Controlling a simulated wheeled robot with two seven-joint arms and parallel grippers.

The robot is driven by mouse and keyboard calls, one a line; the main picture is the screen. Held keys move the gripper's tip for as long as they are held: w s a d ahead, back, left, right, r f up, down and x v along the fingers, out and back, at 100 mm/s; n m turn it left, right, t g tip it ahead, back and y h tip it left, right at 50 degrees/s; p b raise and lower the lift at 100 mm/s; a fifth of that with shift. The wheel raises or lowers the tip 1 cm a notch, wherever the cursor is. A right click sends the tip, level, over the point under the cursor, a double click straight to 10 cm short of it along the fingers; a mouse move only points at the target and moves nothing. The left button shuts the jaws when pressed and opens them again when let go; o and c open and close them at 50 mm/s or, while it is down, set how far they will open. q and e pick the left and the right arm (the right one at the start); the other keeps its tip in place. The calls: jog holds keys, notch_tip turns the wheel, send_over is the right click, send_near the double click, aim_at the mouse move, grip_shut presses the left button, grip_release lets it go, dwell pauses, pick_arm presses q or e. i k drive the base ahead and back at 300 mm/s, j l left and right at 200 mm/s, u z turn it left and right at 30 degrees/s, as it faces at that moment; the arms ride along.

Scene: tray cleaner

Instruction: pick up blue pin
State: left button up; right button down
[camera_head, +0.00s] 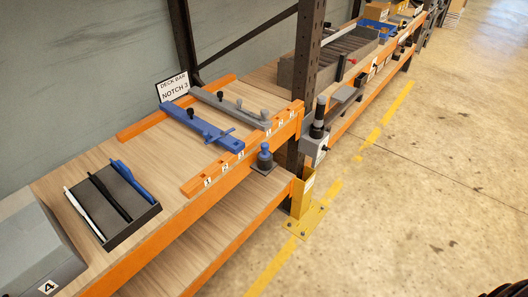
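A short, dark blue pin-like piece (264,157) with a rounded top stands upright on a small grey plate at the shelf's front edge, just below the orange notched rail. A slim blue rod (131,179) lies in a dark tray (133,226) on the left, beside a black rod (110,196) and a white rod (84,217). I cannot tell for certain which of the two blue pieces is the pin. Neither of my grippers is in view.
A blue bar (203,124) and a grey bar (228,106) lie across the orange rails near a "DECK BAR NOTCH 3" sign (173,87). A grey box (38,245) marked 4 fills the left corner. A dark upright post (305,60) stands right of the rails. Open floor lies right.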

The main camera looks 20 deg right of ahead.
aim_at(265, 146)
jog(key=u, duration=0.65)
jog(key=i+l+u, duration=0.1)
jog(key=l+u, duration=1.25)
jog(key=k+l, duration=0.05)
jog(key=l, duration=0.05)
